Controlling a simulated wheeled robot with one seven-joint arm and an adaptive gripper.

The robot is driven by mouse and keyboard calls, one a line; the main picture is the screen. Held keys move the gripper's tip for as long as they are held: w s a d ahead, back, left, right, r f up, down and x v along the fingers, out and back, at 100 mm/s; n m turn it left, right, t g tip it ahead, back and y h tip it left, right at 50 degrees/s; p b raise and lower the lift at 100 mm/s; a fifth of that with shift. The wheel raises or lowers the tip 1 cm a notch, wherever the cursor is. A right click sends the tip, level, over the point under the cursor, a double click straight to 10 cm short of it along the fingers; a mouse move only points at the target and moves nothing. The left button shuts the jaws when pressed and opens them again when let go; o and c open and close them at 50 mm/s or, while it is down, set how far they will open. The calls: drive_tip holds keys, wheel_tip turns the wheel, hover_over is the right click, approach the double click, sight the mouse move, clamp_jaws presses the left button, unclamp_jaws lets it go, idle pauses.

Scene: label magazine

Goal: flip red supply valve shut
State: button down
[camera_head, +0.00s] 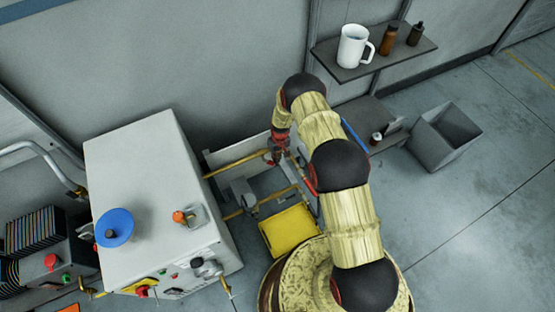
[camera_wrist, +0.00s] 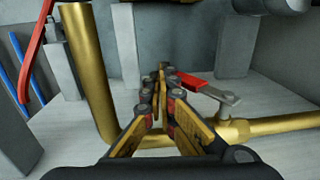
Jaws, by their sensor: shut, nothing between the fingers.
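The red supply valve shows in the wrist view as a flat lever with a red grip (camera_wrist: 194,80) and a bare grey metal part (camera_wrist: 226,97). It sits on a brass valve body (camera_wrist: 233,132) on a horizontal brass pipe (camera_wrist: 280,125). My gripper (camera_wrist: 162,72) is shut and empty. Its fingertips are just left of the red grip's end; I cannot tell whether they touch it. In the head view my gripper (camera_head: 276,156) is low beside the white machine, and the valve lever is hard to make out there.
A vertical brass pipe (camera_wrist: 88,75) and a red bar (camera_wrist: 34,50) stand left in the wrist view. In the head view, a white cabinet (camera_head: 140,180), a yellow tray (camera_head: 288,231), a shelf with a mug (camera_head: 353,46) and a grey bin (camera_head: 444,137) surround the arm. Floor at right is clear.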

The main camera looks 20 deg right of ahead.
sight(272, 165)
drive_tip(key=shift+a+f+y+b, duration=0.45)
drive_tip(key=shift+f+b, duration=0.35)
drive_tip(key=shift+b, duration=0.3)
drive_tip(key=shift+s+a+f+y+b, duration=0.15)
drive_tip(key=shift+f+y+b, duration=0.1)
drive_tip(key=shift+y+b, duration=0.35)
drive_tip(key=shift+a+f+g+y+b, duration=0.15)
drive_tip(key=shift+a+g+y+b, duration=0.2)
drive_tip(key=shift+y+b, duration=0.3)
drive_tip(key=shift+a+b, duration=0.2)
drive_tip(key=shift+b, duration=0.2)
drive_tip(key=s+v, duration=0.1)
drive_tip(key=v, duration=1)
drive_tip(key=shift+w+d+r, duration=0.35)
drive_tip(key=shift+w+d, duration=0.05)
drive_tip(key=shift+w, duration=0.05)
